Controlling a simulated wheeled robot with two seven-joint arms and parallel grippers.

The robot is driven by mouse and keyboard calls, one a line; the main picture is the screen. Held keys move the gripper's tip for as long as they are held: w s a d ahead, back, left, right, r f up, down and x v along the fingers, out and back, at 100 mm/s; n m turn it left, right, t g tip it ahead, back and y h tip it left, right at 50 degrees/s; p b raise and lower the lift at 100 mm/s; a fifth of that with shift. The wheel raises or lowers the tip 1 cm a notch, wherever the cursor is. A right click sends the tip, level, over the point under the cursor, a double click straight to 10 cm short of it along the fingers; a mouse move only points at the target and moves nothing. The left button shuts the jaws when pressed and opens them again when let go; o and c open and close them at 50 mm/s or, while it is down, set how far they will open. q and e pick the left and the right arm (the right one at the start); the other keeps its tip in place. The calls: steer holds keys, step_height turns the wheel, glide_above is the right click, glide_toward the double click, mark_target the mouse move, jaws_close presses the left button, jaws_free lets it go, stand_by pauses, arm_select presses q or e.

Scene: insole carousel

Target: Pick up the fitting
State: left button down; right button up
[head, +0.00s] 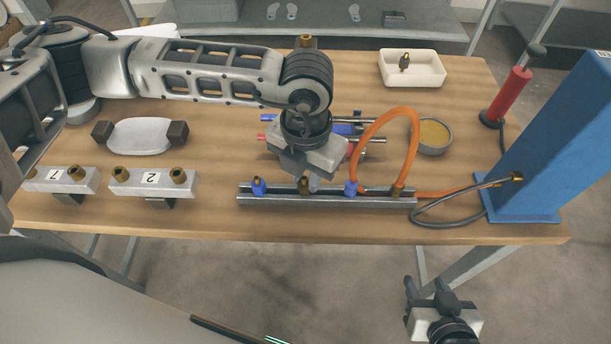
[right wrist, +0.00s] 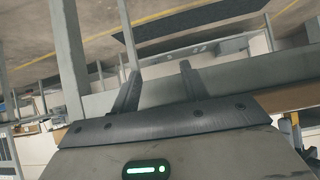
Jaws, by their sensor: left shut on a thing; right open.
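A fitting (head: 404,63) with a dark body and a brass tip stands in a white tray (head: 427,81) at the back right. Another brass fitting (head: 304,185) sits on the metal rail (head: 335,199), just in front of my left gripper. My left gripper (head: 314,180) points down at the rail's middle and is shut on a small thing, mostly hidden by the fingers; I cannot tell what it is. My right gripper (head: 425,284) is off the table's front edge, open and empty; its fingers also show in the right wrist view (right wrist: 158,72).
Blue caps (head: 259,186) and an orange hose (head: 384,120) sit on the rail. Numbered blocks (head: 153,180) stand at left. A round tin (head: 433,136), red pump (head: 507,95) and blue column (head: 553,140) are at right. Blue and red rods lie behind my left gripper.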

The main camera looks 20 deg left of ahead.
arm_select(q)
step_height(320, 180, up, 3)
steer(key=shift+f+b, duration=0.1)
steer(key=shift+b, duration=0.6)
steer(key=w+d+r+b, duration=0.3)
steer(key=w+d+r, duration=0.2)
steer(key=w+r, duration=0.5)
steer(key=w, duration=0.3)
steer(key=shift+d, duration=0.15)
arm_select(e)
steer(key=shift+a+f, duration=0.2)
steer(key=shift+f, duration=0.35)
steer(key=shift+a+f, duration=0.15)
steer(key=shift+f, duration=0.35)
steer(key=shift+w+a, duration=0.1)
